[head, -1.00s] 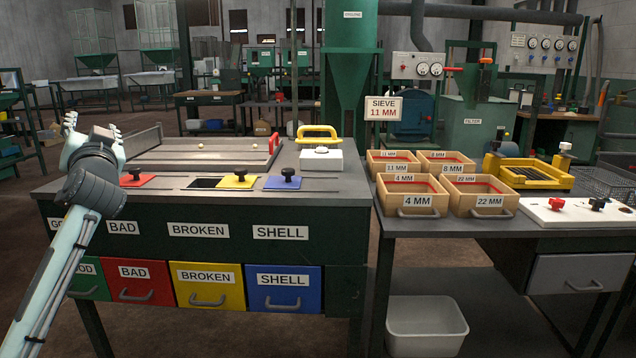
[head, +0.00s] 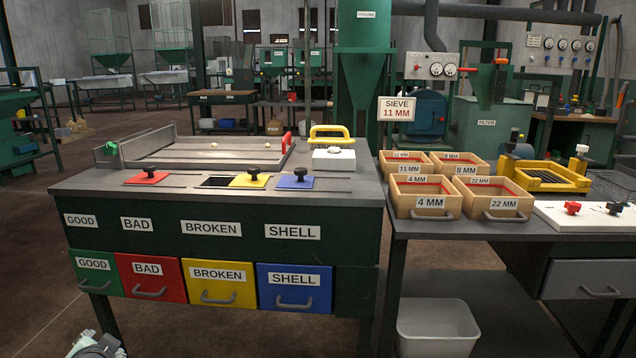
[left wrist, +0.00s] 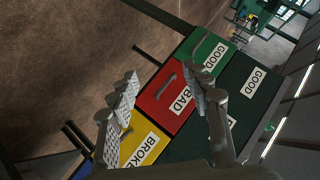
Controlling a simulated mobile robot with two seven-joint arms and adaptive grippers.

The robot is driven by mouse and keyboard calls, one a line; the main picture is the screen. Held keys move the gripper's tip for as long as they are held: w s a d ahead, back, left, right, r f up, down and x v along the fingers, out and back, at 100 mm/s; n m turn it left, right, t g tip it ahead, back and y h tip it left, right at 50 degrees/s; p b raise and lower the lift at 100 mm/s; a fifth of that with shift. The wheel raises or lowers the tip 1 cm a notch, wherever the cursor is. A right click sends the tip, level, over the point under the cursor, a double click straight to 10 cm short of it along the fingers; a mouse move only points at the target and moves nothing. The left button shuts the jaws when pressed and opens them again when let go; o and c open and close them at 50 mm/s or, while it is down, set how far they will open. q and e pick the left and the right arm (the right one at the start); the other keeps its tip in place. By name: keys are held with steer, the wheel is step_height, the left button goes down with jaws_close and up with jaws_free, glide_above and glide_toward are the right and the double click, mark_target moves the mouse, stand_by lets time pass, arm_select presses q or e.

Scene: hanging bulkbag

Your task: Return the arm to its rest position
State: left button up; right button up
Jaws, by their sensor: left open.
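My left gripper (head: 92,346) shows only at the bottom left edge of the head view, low in front of the sorting table and below its drawers. Most of my left arm is out of that view. In the left wrist view my left gripper (left wrist: 163,100) is open, with its two fingers apart and nothing between them. Beyond the fingers are the red BAD drawer (left wrist: 162,98), the green GOOD drawer (left wrist: 203,50) and part of the yellow BROKEN drawer (left wrist: 138,142). My right gripper is not in view.
The sorting table (head: 345,190) has closed drawers and a tray (head: 200,160) on top. A second table to its right holds wooden boxes (head: 425,205) and a yellow sieve frame (head: 545,177). A white bin (head: 437,335) stands below. The floor at left is clear.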

arm_select(q)
steer(key=s+d+f+m+g+h, duration=0.1)
steer(key=s+f+g, duration=0.2)
steer(key=s+f, duration=0.65)
steer(key=s+d+f+g+h, duration=0.1)
steer(key=s+f+g, duration=0.2)
steer(key=s+f, duration=0.65)
steer(key=s+d+f+n+h, duration=0.1)
steer(key=s+d, duration=0.1)
steer(key=d, duration=0.6)
steer(key=s+d+f+n+h, duration=0.1)
steer(key=s+d+h, duration=0.1)
steer(key=d, duration=0.6)
steer(key=shift+s+f+n, duration=0.3)
steer(key=shift+f+n, duration=0.05)
steer(key=shift+n, duration=0.05)
steer(key=shift+a, duration=0.1)
